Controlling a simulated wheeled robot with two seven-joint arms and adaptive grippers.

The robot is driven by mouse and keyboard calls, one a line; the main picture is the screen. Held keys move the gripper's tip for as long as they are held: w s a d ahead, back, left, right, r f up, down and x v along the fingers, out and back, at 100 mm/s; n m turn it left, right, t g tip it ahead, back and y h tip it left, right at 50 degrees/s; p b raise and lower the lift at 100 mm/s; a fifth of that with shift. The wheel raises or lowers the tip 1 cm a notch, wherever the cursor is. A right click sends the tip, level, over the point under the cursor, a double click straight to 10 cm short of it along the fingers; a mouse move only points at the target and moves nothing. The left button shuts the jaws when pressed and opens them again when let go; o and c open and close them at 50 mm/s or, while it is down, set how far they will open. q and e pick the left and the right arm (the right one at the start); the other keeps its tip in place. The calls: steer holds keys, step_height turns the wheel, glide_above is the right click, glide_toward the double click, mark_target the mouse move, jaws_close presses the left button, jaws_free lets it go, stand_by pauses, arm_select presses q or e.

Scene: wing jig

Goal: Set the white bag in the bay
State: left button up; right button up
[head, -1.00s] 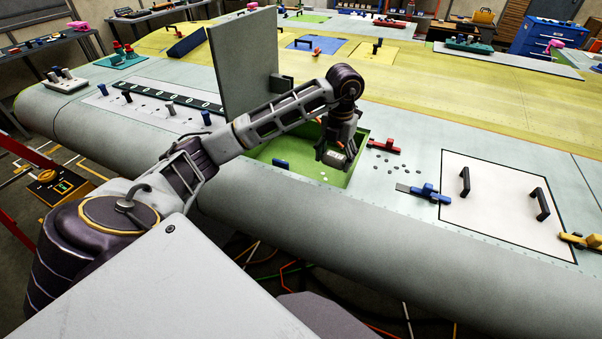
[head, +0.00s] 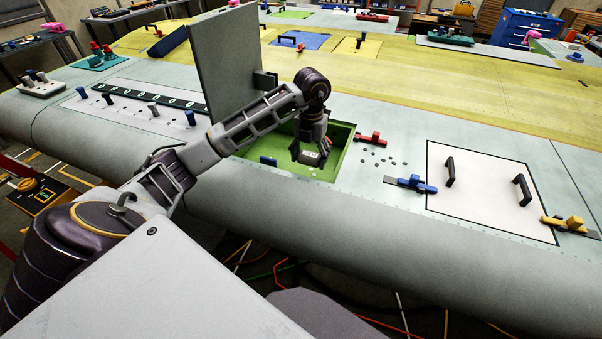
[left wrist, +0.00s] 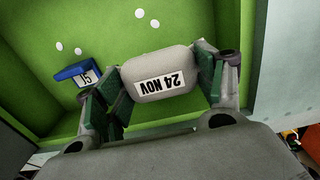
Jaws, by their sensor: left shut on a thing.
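The white bag (left wrist: 158,66) with a "24 NOV" label is between the fingers of my left gripper (left wrist: 160,88) in the left wrist view. The gripper is shut on it. In the head view, my left gripper (head: 309,150) points down into the green bay (head: 334,160), and the bag (head: 310,156) shows at its fingertips. The bay is an open recess in the wing with its grey lid (head: 224,65) standing upright at the back left. I cannot tell whether the bag touches the floor. My right gripper is not in view.
A blue block marked "15" (left wrist: 80,73) sits in the bay, with several white dots on the green floor. A red clamp (head: 371,139), loose dark discs (head: 381,157) and a blue clamp (head: 412,184) lie right of the bay. A white panel with black handles (head: 480,205) is farther right.

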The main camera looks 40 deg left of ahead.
arm_select(q)
steer(key=shift+f+p, duration=0.45)
steer(key=shift+f, duration=2.25)
steer(key=shift+f, duration=0.15)
steer(key=shift+f+p, duration=0.3)
steer(key=shift+f, duration=1.45)
steer(key=shift+f, duration=0.1)
steer(key=o, duration=1.1)
